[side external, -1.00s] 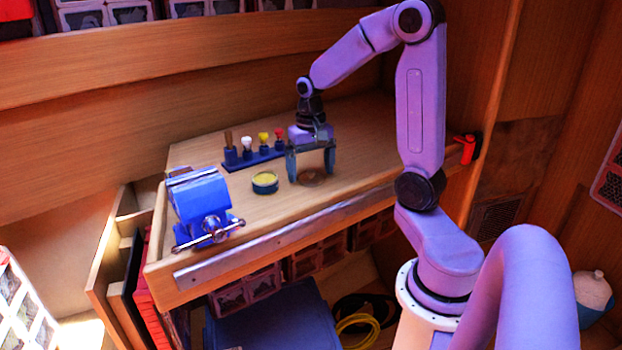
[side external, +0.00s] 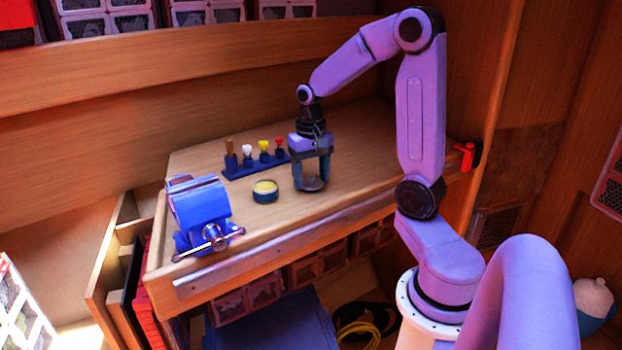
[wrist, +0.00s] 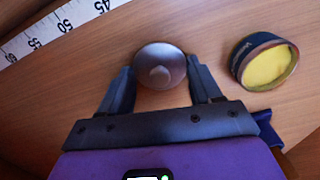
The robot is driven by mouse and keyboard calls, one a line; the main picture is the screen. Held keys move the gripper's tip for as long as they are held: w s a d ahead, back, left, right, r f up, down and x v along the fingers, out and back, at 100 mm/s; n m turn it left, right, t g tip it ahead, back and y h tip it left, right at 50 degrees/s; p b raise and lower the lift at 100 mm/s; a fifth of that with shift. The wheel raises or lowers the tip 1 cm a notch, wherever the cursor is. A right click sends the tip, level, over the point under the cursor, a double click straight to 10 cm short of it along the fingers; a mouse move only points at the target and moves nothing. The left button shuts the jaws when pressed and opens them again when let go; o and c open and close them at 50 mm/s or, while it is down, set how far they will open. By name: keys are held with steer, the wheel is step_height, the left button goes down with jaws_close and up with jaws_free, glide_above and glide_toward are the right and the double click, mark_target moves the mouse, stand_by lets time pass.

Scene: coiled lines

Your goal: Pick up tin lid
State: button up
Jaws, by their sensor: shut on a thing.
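The tin lid (wrist: 160,58) is a round, dark greyish disc with a small knob in its middle. It also shows in the side external view (side external: 313,185), low between my fingers at the bench top. My gripper (side external: 311,180) points down and is shut on the lid, one finger at each side of it in the wrist view (wrist: 163,76). The lid looks level; I cannot tell whether it touches the wood. The open round tin (side external: 265,191), yellow inside, stands to the left of my gripper in the side view and to the right in the wrist view (wrist: 268,64).
A blue vise (side external: 200,205) is at the bench's left front corner. A blue rack (side external: 254,165) with several coloured-top tools stands behind the tin. A white ruler strip (wrist: 60,22) lies on the wood. The bench top (side external: 370,150) right of my gripper is clear.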

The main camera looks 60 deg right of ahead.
step_height(320, 180, up, 2)
steer(key=shift+r, duration=0.2)
steer(key=s+a+r, duration=0.6)
steer(key=s+r, duration=0.4)
steer(key=s, duration=0.2)
steer(key=w+a+f+n, duration=0.1)
steer(key=w+f+n, duration=0.1)
steer(key=w, duration=0.8)
steer(key=w+a+f+n, duration=0.1)
steer(key=w+a+n, duration=0.15)
steer(key=w, duration=0.75)
steer(key=shift+s+d+f, duration=0.1)
steer(key=shift+d+f, duration=0.1)
steer(key=shift+f, duration=1.4)
steer(key=shift+s+d+f, duration=0.1)
steer(key=shift+d+f, duration=0.1)
steer(key=shift+f, duration=1.35)
steer(key=shift+f, duration=0.15)
